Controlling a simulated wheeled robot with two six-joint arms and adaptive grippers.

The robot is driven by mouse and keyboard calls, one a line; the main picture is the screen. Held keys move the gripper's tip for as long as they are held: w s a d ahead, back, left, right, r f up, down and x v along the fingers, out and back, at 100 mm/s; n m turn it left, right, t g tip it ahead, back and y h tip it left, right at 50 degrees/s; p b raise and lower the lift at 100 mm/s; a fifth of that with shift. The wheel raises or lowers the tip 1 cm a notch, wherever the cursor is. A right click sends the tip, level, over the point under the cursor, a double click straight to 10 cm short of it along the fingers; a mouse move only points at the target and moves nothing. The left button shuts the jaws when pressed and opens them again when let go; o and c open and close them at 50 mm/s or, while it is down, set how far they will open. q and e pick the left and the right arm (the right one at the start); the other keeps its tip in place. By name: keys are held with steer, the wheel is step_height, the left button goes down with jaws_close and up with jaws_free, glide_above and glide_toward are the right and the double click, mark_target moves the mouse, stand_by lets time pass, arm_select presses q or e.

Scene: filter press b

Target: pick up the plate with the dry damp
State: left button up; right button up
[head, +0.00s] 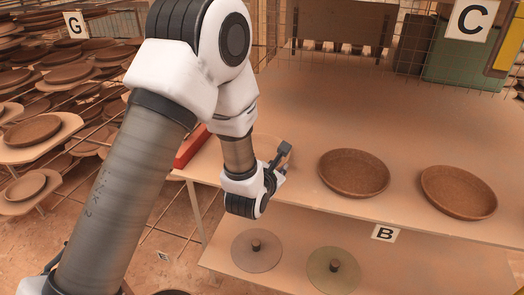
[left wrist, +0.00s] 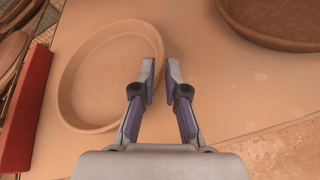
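A pale tan, shallow round plate (left wrist: 100,80) lies on the table at the left of the left wrist view. In the head view this pale plate (head: 212,158) is mostly hidden behind my left arm. My left gripper (left wrist: 161,72) is open, its two fingers apart over the plate's right rim. The rim shows between the fingertips, but I cannot tell how far down the fingers reach. In the head view my left gripper (head: 281,160) is at the table's left part. Two darker brown plates, a middle one (head: 354,174) and a right one (head: 458,192), lie to its right.
A red bar (left wrist: 25,110) lies left of the pale plate. A sign B (head: 386,233) hangs on the table's front edge. Discs with knobs (head: 257,250) lie on the shelf below. Racks of plates (head: 35,130) stand at left. The table behind the brown plates is clear.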

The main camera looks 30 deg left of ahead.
mark_target(286, 159)
arm_select(q)
steer(key=shift+w+a, duration=0.15)
steer(key=shift+w, duration=0.55)
steer(key=p+x, duration=0.1)
steer(key=x, duration=0.4)
steer(key=shift+w+a+f, duration=0.1)
steer(key=shift+w+f, duration=0.15)
steer(key=shift+f, duration=0.05)
steer(key=shift+s+r, duration=0.1)
jaws_close()
